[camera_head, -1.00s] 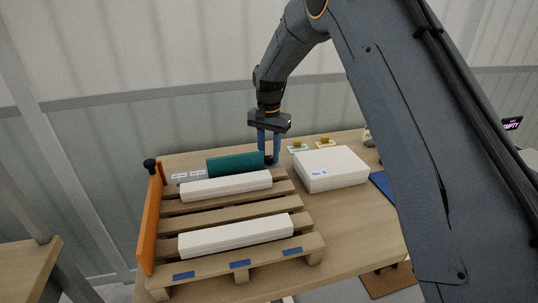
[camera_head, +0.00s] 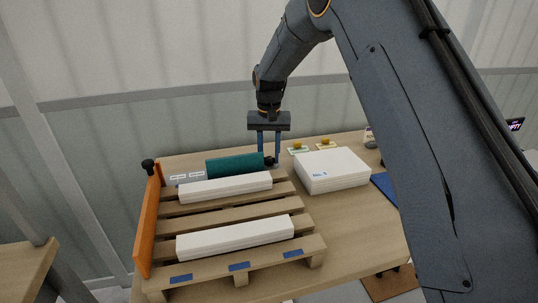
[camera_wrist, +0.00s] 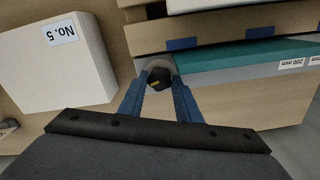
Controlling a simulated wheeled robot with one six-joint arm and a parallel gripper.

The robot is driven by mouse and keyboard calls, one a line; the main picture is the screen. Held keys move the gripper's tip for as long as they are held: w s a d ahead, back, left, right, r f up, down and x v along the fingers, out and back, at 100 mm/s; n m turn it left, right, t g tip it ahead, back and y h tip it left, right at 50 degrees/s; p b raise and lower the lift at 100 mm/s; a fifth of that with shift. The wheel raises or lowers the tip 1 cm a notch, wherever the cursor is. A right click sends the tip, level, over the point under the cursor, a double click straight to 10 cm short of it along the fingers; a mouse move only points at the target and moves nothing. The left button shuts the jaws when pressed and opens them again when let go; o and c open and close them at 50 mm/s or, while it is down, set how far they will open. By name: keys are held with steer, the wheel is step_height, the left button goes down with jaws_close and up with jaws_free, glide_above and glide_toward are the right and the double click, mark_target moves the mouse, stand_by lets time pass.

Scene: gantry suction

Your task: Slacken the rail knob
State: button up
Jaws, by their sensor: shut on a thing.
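The rail knob (camera_wrist: 158,83) is black with a small yellowish mark. In the wrist view it sits on a pale round base at the end of a grey rail, beside the teal block (camera_wrist: 245,55). My gripper (camera_wrist: 160,76) has its two blue fingers on either side of the knob and is shut on it. In the head view my gripper (camera_head: 268,160) points straight down at the right end of the teal block (camera_head: 235,165). The fingers partly hide the knob there. White labels (camera_wrist: 291,65) on the rail show millimetre marks, one reading 200 mm.
A wooden pallet (camera_head: 240,266) with two white bars and an orange side board (camera_head: 149,225) stands in front. A white stack labelled No. 5 (camera_head: 333,168) is to the right. Another black knob (camera_head: 148,165) tops the orange board. Small yellow pieces (camera_head: 297,146) lie behind.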

mark_target(269, 158)
steer(key=o, duration=1.1)
steer(key=shift+c, duration=0.2)
steer(key=shift+r+b, duration=1.1)
steer(key=shift+r, duration=2.85)
